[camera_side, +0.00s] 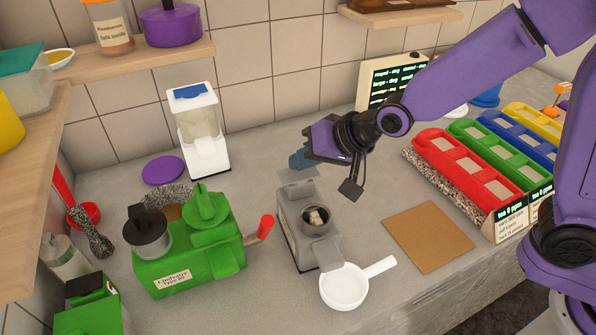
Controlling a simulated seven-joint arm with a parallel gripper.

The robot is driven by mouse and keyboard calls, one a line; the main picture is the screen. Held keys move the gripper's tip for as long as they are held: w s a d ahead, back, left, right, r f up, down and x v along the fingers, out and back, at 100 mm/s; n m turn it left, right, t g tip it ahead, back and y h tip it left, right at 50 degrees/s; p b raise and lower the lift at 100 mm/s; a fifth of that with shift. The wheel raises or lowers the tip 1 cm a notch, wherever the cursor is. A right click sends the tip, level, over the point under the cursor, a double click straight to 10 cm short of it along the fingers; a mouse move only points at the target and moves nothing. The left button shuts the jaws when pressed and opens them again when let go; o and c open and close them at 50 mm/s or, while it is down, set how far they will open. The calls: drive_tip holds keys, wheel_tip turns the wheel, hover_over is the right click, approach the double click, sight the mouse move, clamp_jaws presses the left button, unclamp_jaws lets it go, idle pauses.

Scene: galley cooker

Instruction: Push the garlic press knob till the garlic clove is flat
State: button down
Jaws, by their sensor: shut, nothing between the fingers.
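The garlic press looks to be the grey block-shaped device (296,237) in the middle of the counter. A pale garlic clove (318,216) sits in its round open cup and looks chunky rather than flat. A grey flat part (298,184) stands at the back of the device; I cannot tell whether it is the knob. My gripper (298,160) has blue fingertips, is shut and empty, and is just above and behind that part. I cannot tell whether it touches it.
A white pan (343,288) stands at the device's front. A green machine (190,262) with a red handle (266,227) is to the left. A white dispenser (205,150) stands behind. A brown board (429,237) and colored trays (465,165) lie to the right.

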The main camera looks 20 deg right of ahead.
sight(304, 175)
drive_tip(key=shift+f, duration=0.7)
idle(0.6)
drive_tip(key=shift+s+d+f, duration=0.1)
drive_tip(key=shift+s+f, duration=0.1)
drive_tip(key=shift+f, duration=0.2)
idle(0.5)
drive_tip(key=shift+r, duration=0.15)
drive_tip(key=shift+w+r, duration=0.1)
drive_tip(key=shift+r, duration=1.05)
drive_tip(key=shift+r, duration=0.1)
drive_tip(key=shift+r, duration=2.45)
